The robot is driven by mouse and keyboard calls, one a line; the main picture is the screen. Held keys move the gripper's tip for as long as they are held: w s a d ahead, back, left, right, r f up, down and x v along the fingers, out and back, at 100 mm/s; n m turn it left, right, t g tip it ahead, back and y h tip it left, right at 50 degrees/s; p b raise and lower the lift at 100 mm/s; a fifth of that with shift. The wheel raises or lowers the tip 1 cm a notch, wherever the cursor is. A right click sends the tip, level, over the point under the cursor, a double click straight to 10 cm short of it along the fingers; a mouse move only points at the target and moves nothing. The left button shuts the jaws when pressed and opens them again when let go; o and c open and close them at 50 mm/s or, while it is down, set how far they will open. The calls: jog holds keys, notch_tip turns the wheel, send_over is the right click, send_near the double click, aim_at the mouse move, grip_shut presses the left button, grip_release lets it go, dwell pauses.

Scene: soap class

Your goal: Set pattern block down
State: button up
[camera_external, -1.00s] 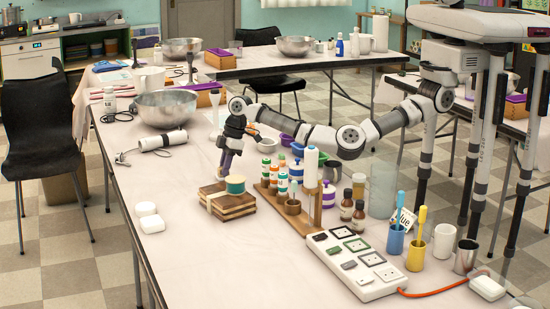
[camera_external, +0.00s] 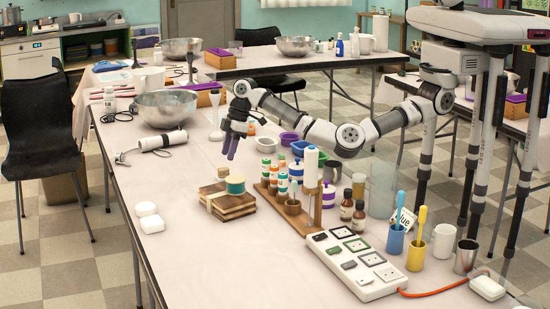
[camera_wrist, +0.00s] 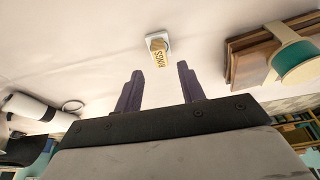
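My gripper (camera_external: 233,147) hangs above the table, behind the stack of wooden boards (camera_external: 228,207). In the wrist view its two purple fingers (camera_wrist: 159,90) are apart with nothing held between them. A small pale block with a tan face marked "RINGS" (camera_wrist: 159,51) lies on the table beyond the fingertips, apart from them. I cannot tell whether it is the pattern block. No other block that I can name as the pattern block can be made out.
A teal tape roll (camera_external: 235,184) sits on the boards. A bottle rack (camera_external: 289,214) and a power strip (camera_external: 358,264) stand to the right. A white corded tool (camera_external: 163,141) and steel bowl (camera_external: 166,106) are to the left. The table's front left is mostly clear.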

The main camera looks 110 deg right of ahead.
jog(key=v, duration=0.6)
jog(key=shift+r, duration=0.1)
